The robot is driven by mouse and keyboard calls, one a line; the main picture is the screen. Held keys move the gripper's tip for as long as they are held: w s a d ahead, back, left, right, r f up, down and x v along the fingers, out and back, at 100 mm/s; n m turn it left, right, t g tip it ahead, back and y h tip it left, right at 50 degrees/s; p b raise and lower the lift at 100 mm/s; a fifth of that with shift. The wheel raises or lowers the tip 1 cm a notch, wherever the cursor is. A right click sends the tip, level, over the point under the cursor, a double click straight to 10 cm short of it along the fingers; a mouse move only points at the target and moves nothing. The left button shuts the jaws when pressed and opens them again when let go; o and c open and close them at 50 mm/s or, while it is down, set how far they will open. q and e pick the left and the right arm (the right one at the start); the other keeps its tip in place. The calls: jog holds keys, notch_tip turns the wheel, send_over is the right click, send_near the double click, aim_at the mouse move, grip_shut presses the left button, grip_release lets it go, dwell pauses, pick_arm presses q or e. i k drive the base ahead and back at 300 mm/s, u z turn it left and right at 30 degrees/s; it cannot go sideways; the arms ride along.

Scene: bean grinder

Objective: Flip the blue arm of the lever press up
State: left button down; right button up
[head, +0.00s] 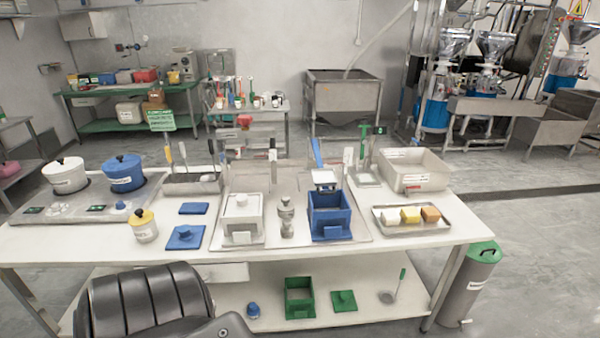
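A blue box-shaped press body (331,222) stands on a metal tray at the middle of the table, right of centre. A white square plate (325,177) sits above its open top. A blue arm (317,152) rises behind the plate, slanting up and slightly left. Its lower end and hinge are hidden behind the plate. Neither of my grippers shows in the head view.
A white box (241,218) and a metal grinder-like piece (286,216) stand left of the press. A tray of blocks (411,228) lies to its right. Pots (123,175) stand far left.

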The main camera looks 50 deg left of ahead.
aim_at(321, 176)
jog(key=u, duration=0.65)
